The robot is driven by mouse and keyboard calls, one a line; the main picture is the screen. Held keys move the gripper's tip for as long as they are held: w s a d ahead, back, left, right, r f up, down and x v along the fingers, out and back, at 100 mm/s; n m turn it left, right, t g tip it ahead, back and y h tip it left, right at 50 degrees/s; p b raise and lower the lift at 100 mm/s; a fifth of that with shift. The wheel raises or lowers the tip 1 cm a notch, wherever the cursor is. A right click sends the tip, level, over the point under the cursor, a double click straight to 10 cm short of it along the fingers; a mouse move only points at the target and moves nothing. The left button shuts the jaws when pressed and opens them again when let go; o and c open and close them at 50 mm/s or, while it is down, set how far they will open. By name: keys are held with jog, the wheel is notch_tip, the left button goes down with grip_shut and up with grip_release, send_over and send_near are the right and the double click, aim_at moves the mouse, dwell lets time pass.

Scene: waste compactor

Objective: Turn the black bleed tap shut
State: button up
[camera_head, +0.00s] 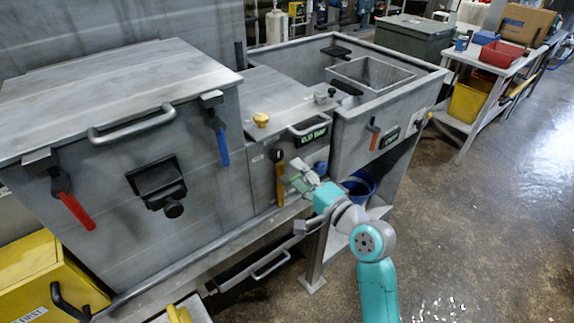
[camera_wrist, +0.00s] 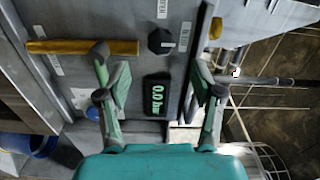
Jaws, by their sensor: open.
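A black faceted knob (camera_wrist: 160,41), which looks like the bleed tap, sits on the grey panel in the wrist view, with small white labels around it. My gripper (camera_wrist: 152,62) is open and empty. Its two fingers are spread to either side of a dark display (camera_wrist: 158,95) with green digits, and the knob lies just past the fingertips, roughly between them. I cannot tell how far the fingers are from the panel. In the head view my gripper (camera_head: 301,177) is at the front of the middle cabinet, and I cannot make out the knob there.
A yellow handle (camera_wrist: 82,47) lies beside the left finger; it also shows in the head view (camera_head: 280,183). A blue bucket (camera_head: 359,185) stands below the right-hand bin. Red (camera_head: 76,212) and blue (camera_head: 222,146) levers hang on the left cabinet. The floor at right is clear.

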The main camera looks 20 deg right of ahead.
jog(key=v, duration=0.3)
jog(key=shift+s+d, duration=0.1)
jog(key=shift+s, duration=0.15)
jog(key=s+a+f+n+g+h, duration=0.25)
jog(key=s+f+h, duration=0.25)
jog(key=s+f, duration=1.2)
jog(key=s+a+r+n, duration=0.1)
jog(key=s+r+n, duration=0.2)
jog(key=s+n, duration=0.8)
jog(key=s, duration=1.4)
jog(key=shift+s+h, duration=0.15)
jog(key=shift+h, duration=0.15)
jog(key=shift+r, duration=0.1)
